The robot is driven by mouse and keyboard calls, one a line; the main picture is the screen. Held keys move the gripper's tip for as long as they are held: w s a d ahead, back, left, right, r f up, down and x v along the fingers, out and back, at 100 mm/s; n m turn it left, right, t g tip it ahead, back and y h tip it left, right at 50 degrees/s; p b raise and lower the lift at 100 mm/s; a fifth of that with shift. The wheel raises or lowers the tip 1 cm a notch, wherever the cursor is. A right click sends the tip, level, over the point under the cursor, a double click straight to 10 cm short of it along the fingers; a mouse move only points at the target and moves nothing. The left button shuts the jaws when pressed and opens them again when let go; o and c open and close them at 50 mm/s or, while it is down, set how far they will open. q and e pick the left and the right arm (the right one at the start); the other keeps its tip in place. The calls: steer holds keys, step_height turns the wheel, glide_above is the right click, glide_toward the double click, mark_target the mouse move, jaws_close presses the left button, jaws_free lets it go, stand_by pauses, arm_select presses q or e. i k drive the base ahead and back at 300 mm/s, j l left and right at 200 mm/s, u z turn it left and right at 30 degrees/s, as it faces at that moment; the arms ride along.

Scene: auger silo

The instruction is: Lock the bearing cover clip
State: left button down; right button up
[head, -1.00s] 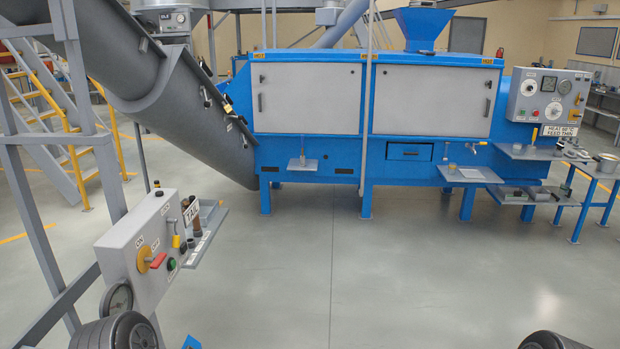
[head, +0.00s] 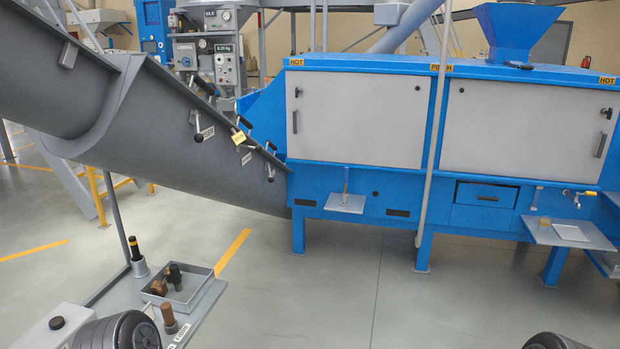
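Several dark lever clips sit along the upper edge of the grey inclined auger trough (head: 150,140) in the head view. One lever clip (head: 202,127) is at the left, with a small white label under it. A middle clip (head: 243,147) has a yellow tag (head: 238,138) beside it. A lower clip (head: 270,172) is near the blue machine. Which one is the bearing cover clip, and whether each is locked, I cannot tell: the labels are too small to read. Neither gripper shows; only rounded dark parts, likely of my arms, show at the bottom edge.
A grey bench (head: 195,312) with a tray (head: 180,287) and several knobbed tools stands at lower left. The blue machine (head: 345,188) with HOT signs spans the right, with small shelves projecting from it. The floor (head: 330,295) between is clear.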

mark_target(258, 149)
steer(key=i+l+u, duration=0.35)
steer(key=i, duration=0.15)
steer(key=i+l+u, duration=0.5)
steer(key=i+u, duration=0.15)
steer(key=u, duration=0.15)
steer(key=i+l+u, duration=0.2)
steer(key=u, duration=0.25)
steer(key=i+l, duration=0.2)
steer(key=l, duration=0.15)
steer(key=i+l+u, duration=0.1)
steer(key=l, duration=0.25)
steer(key=i+l, duration=0.3)
steer(key=i+l+u, duration=0.1)
steer(key=l, duration=0.3)
steer(key=i+l, duration=0.25)
steer(key=l, duration=0.15)
steer(key=i+l+u, duration=0.1)
steer(key=l, duration=0.25)
steer(key=i+l, duration=0.25)
steer(key=l, duration=0.15)
steer(key=u, duration=0.05)
